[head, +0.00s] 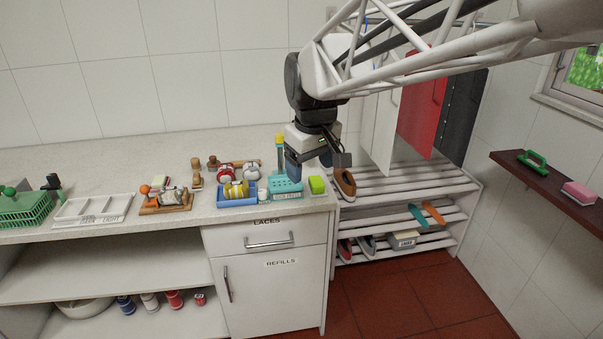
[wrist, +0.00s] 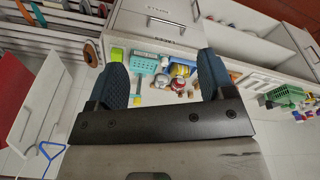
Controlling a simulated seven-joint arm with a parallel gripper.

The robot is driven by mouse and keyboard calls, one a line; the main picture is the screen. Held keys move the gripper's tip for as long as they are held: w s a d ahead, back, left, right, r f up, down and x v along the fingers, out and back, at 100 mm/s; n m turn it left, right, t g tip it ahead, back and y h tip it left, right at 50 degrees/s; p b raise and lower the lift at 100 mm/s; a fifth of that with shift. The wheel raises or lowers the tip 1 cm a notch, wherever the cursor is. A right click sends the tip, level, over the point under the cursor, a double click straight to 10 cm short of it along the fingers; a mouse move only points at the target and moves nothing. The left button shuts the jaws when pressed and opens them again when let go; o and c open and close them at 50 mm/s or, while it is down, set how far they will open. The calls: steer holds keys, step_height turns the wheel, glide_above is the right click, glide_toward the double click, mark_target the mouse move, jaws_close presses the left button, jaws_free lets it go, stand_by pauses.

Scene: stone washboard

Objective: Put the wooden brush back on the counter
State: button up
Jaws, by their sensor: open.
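My gripper (head: 318,163) is open and empty, above the right end of the counter (head: 110,170), near the shoe rack. In the wrist view my gripper (wrist: 164,68) has its fingers wide apart, with counter items beyond them. A brown, elongated item with a dark side (head: 345,183) lies on the rack's top level, just right of and below my gripper; it also shows in the wrist view (wrist: 90,53). I cannot tell whether it is the wooden brush or a shoe. Small wooden pieces (head: 196,174) stand on the counter, left of my gripper.
A blue tray (head: 237,202) of rolls, a teal basket (head: 285,188) and a green block (head: 316,185) crowd the counter's right end. The slatted rack (head: 405,183) stands beside it, with hanging aprons (head: 420,110) behind. A wall shelf (head: 545,185) is at right.

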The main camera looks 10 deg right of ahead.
steer(key=s+d+f+m, duration=0.2)
steer(key=s+f, duration=0.1)
steer(key=s, duration=0.7)
steer(key=s+d+f+m, duration=0.3)
steer(key=s+f, duration=0.1)
steer(key=s, duration=0.7)
steer(key=shift+d+f+t, duration=0.15)
steer(key=shift+d+t, duration=0.2)
steer(key=shift+t, duration=0.05)
